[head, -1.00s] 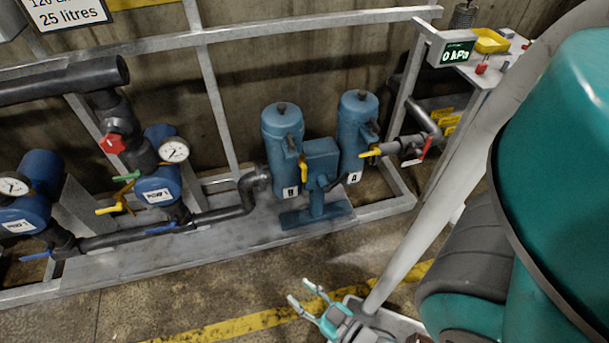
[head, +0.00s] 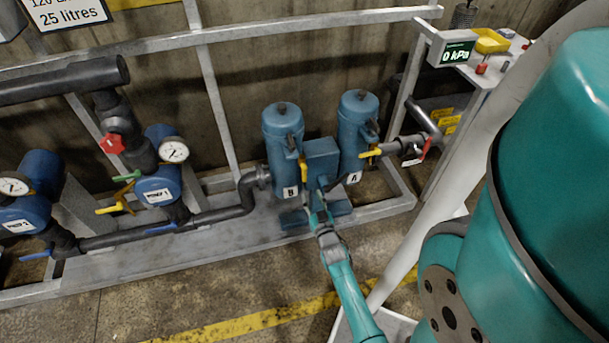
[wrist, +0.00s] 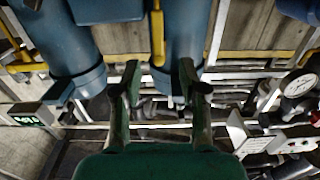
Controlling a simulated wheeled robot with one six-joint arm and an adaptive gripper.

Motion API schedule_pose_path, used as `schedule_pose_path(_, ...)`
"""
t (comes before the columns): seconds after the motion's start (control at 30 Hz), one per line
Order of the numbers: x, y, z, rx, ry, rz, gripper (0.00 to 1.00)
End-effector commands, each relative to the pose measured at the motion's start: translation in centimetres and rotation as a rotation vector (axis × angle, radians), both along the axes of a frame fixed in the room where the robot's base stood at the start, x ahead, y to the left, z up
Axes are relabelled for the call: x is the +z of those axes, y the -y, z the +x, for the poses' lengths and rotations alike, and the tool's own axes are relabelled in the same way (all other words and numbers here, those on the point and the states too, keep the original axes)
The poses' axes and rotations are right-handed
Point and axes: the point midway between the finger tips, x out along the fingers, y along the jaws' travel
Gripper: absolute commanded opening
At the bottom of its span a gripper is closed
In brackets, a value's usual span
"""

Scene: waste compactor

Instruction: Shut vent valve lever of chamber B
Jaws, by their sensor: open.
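Chamber B (head: 283,140) is a blue upright cylinder marked B, on the left of a pair. A yellow lever (head: 303,170) points down on its right side, beside the blue middle block. In the wrist view this lever (wrist: 157,38) lies near the centre line, between the directions of my two fingers and beyond their tips. Chamber B also shows in the wrist view (wrist: 186,45). My gripper (head: 316,198) is open, low in front of the middle block. In the wrist view my gripper (wrist: 158,80) has its fingers spread with nothing between them. Contact with the lever is not visible.
Chamber A (head: 357,135) stands right of B, with its own yellow lever (head: 371,153). A black handle (head: 338,183) sits close to my gripper. A red-handled valve (head: 424,149) and a 0 kPa display (head: 452,53) are on the right. Gauged pumps stand left.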

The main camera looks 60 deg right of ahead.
Motion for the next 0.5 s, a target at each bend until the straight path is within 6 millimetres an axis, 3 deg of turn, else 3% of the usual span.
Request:
schedule_pose_path(0.17,0.0,1.2,0.6,-0.006,0.001,-0.002,0.43)
schedule_pose_path(0.5,0.1,5.4,4.2,-0.005,0.002,-0.004,0.43)
